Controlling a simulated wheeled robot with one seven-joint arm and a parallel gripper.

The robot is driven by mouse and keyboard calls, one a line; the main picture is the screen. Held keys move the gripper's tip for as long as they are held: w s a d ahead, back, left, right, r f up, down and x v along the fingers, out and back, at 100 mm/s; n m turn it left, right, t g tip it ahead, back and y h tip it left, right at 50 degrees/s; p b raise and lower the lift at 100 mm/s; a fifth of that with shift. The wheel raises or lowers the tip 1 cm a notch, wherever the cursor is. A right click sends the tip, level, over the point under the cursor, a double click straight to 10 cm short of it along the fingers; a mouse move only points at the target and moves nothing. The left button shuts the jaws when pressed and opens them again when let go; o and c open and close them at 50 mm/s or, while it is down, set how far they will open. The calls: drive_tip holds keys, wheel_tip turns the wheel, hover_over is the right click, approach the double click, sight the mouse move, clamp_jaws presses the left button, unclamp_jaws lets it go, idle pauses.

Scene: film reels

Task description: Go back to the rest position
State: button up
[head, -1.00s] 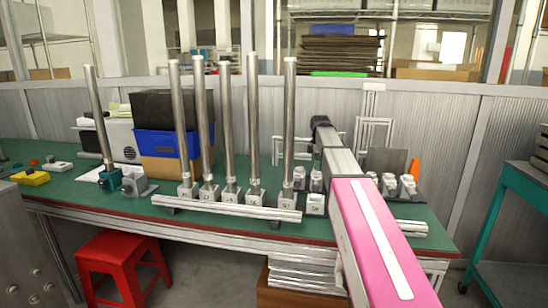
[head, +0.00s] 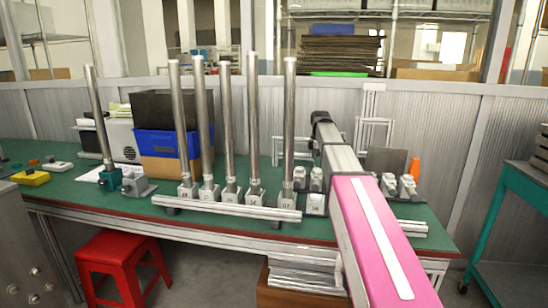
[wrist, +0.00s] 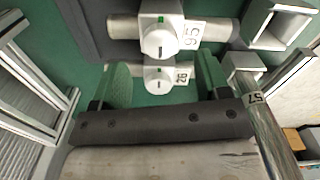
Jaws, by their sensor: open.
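My gripper (wrist: 160,85) is open, with its two green-tinted fingers apart in the wrist view. A white knobbed block (wrist: 160,75) with a number label shows between the fingers; I cannot tell how far below them it is. Nothing is clearly gripped. The rest position is not marked in the frames.
Several tall metal rods (head: 228,130) stand in labelled blocks left of my arm. A second knobbed block (wrist: 160,38) lies ahead of my fingers. An orange cone (head: 415,168) stands at the right. A red stool (head: 108,262) is below the bench.

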sight(317, 170)
wheel_tip(317, 170, down, 4)
drive_tip(key=shift+s+f, duration=0.1)
drive_tip(key=shift+f, duration=0.1)
drive_tip(key=shift+r+m, duration=0.1)
drive_tip(key=shift+m, duration=0.3)
drive_tip(key=m, duration=0.3)
drive_tip(key=shift+m, duration=0.4)
drive_tip(key=m, duration=1)
drive_tip(key=shift+m, duration=2.9)
drive_tip(key=shift+s, duration=0.1)
